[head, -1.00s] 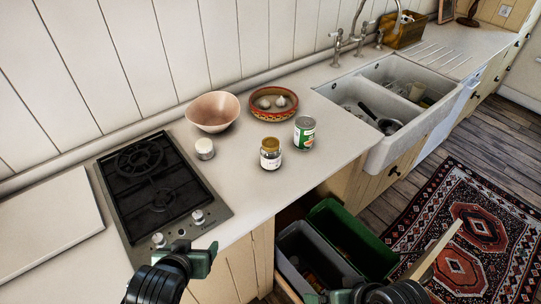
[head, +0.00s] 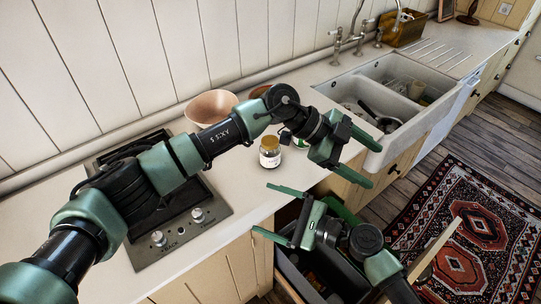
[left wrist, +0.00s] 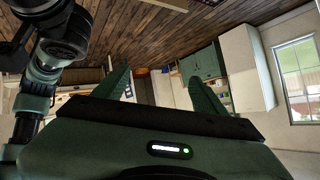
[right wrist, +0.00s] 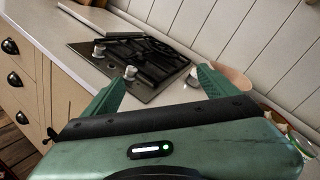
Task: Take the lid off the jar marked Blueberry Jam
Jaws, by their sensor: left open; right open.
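A small glass jar (head: 270,158) with a gold lid (head: 269,142) and a pale label stands upright on the worktop in the head view; its label is too small to read. The lid sits on the jar. My left gripper (head: 375,166) is open and empty, to the right of the jar, over the worktop edge near the sink. My right gripper (head: 265,209) is open and empty, in front of the worktop below the jar in the picture. Neither gripper touches the jar. The small white-topped container left of the jar is hidden behind my left arm in the head view.
The green can (head: 299,142) is mostly hidden behind my left arm. A pinkish bowl (head: 212,106) stands behind the jar. The gas hob (head: 190,225) is at left and the white sink (head: 400,140) at right. An open drawer with bins (head: 288,268) lies below the worktop.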

